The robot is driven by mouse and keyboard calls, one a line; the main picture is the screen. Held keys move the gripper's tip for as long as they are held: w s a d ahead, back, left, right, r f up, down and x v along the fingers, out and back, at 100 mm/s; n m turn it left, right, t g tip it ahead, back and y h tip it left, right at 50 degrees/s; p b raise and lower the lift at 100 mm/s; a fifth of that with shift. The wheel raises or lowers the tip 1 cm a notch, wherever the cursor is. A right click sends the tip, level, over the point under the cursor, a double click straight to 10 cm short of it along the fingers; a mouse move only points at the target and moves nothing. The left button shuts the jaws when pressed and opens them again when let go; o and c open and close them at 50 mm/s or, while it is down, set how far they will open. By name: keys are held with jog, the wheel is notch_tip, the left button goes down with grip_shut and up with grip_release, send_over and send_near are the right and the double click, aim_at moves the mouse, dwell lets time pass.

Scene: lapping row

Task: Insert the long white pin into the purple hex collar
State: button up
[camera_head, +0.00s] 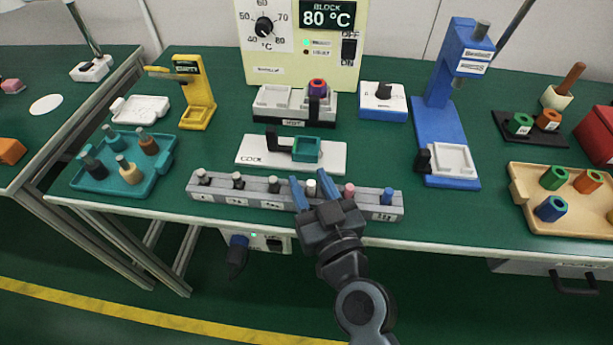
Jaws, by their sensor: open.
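A white pin (311,187) stands upright in the grey rack (230,199), in a row with several other pins of different colours. My gripper (309,190) is open, with its two blue fingers on either side of the white pin. Whether the fingers touch it I cannot tell, and the pin's lower part is hidden. A purple collar (317,92) with a reddish top opening sits on the white plate of the heater marked HOT (275,103), behind the rack. A dark upright piece stands in front of the collar and hides part of it.
A white COOL plate (255,157) with a green square nest (306,149) lies between rack and heater. A blue press (437,110) stands right of it. A teal tray (157,181) of pins is at left, and a wooden tray (568,214) with coloured collars is at right.

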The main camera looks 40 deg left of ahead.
jog(key=shift+c, duration=0.3)
grip_shut()
